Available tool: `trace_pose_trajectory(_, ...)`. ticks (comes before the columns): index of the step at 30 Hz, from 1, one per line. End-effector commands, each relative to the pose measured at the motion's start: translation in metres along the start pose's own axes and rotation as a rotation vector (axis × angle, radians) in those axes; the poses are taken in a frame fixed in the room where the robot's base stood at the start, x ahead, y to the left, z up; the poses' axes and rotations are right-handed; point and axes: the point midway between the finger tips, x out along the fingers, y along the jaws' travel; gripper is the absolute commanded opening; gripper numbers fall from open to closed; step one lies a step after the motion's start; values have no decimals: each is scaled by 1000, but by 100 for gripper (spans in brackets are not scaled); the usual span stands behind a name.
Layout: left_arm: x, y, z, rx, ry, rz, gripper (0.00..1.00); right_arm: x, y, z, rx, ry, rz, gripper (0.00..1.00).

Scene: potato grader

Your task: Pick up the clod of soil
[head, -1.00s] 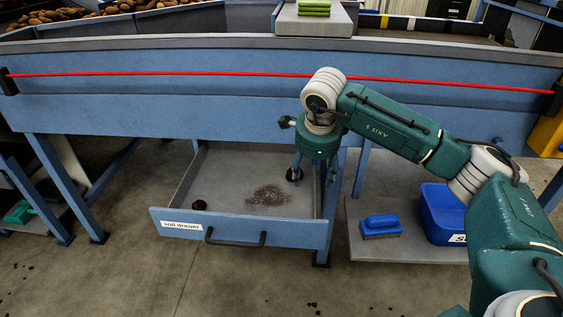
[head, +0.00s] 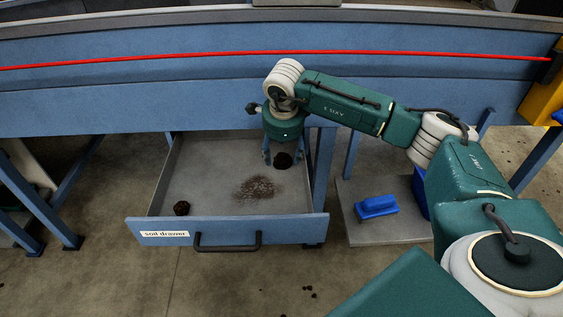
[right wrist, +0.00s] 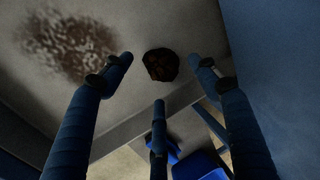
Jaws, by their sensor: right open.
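A dark brown clod of soil (head: 283,161) lies in the open soil drawer (head: 190,185), toward its back right. It also shows in the right wrist view (right wrist: 160,64), ahead of and between the spread fingertips. My right gripper (head: 283,154) points down over this clod with its fingers open and nothing held. In the right wrist view the gripper (right wrist: 159,76) shows clear gaps between its fingers and the clod; I cannot tell the height left between them. A second dark clod (head: 181,208) lies near the drawer's front left corner. My left gripper is not in view.
A patch of loose soil (head: 258,187) marks the drawer floor. A blue frame leg (head: 325,170) stands close right of the gripper. A blue brush (head: 377,207) and a blue bin (head: 421,190) are on a low grey platform (head: 365,233). A red cord (head: 200,55) runs above.

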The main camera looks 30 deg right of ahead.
Motion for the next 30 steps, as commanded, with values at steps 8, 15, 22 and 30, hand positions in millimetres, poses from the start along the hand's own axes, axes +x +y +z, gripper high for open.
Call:
trace_pose_trajectory(8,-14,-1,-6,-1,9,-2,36,32,-1,0,0,1,1,60)
trace_pose_trajectory(15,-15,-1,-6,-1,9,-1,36,32,-1,0,-1,0,1,56)
trace_pose_trajectory(22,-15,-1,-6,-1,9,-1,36,32,-1,0,-1,0,1,14)
trace_pose_trajectory(30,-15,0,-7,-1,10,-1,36,30,-2,0,0,0,1,14)
